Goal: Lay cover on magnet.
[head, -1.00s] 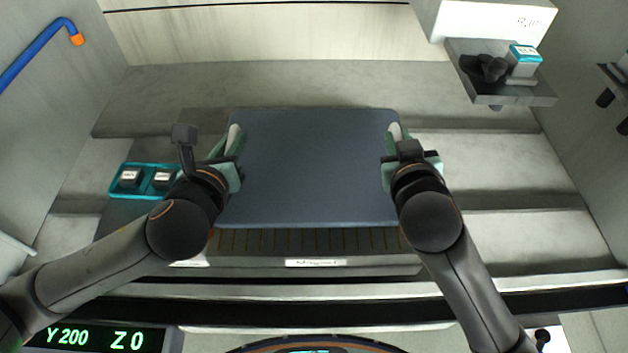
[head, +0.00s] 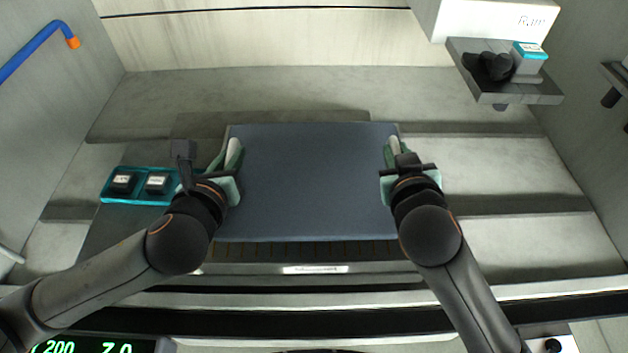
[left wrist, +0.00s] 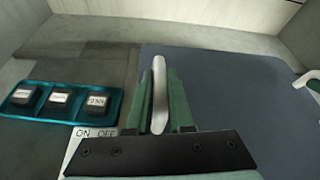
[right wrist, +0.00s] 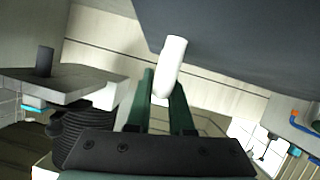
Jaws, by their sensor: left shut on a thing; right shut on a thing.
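The cover (head: 315,180) is a flat, dark blue-grey panel with a white handle on each side. My left gripper (head: 232,157) is shut on its left handle, seen between the green fingers in the left wrist view (left wrist: 159,95). My right gripper (head: 394,152) is shut on its right handle, also seen in the right wrist view (right wrist: 170,68). The magnet (head: 310,252) lies under the cover; only its striped near strip and labelled front show past the cover's near edge. The rest is hidden. I cannot tell whether the cover touches the magnet.
A teal tray (head: 138,199) with small dark blocks stands left of my left gripper; several blocks show in the left wrist view. A grey shelf (head: 505,92) holding a black item and a teal-topped block juts out at upper right. The grey ledges at right are clear.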

